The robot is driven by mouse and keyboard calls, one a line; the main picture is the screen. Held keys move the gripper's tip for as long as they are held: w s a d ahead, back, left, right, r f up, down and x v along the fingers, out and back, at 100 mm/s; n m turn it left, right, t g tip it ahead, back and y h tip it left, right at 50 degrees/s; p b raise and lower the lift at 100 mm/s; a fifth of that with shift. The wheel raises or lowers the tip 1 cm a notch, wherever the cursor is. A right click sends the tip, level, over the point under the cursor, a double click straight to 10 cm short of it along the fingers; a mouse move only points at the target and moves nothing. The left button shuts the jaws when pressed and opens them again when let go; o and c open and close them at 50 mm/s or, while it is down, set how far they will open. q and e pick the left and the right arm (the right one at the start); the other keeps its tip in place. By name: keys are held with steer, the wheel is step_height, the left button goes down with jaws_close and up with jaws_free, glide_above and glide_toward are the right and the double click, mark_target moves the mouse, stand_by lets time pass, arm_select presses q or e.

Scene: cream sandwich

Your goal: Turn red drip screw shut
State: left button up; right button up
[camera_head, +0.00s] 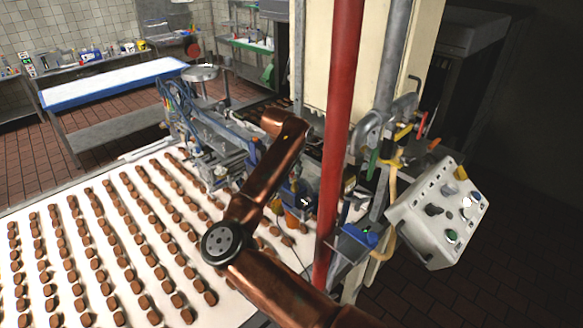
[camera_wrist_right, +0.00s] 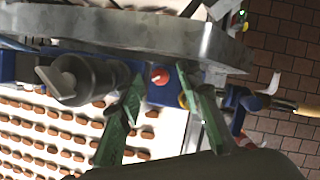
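The red drip screw (camera_wrist_right: 160,76) is a small round red knob on a blue machine part. It shows in the right wrist view, just above the picture's middle. My right gripper (camera_wrist_right: 159,84) has its two green fingers spread, one on each side of the knob in the picture. Nothing is held between them. I cannot tell how far the fingertips are from the knob. In the head view my copper right arm reaches up to the machine, and I cannot make out the fingers or the screw there. My left gripper is not in view.
A grey metal plate (camera_wrist_right: 150,38) and a grey cylinder with a handle (camera_wrist_right: 85,78) lie close to the fingers. A red upright pipe (camera_head: 338,130) stands right of my forearm. A control box (camera_head: 437,212) is further right. Rows of brown sandwiches cover the white belt (camera_head: 240,300).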

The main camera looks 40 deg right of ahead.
steer(key=shift+f, duration=0.15)
steer(key=shift+c, duration=0.5)
jaws_close()
steer(key=shift+w, duration=0.1)
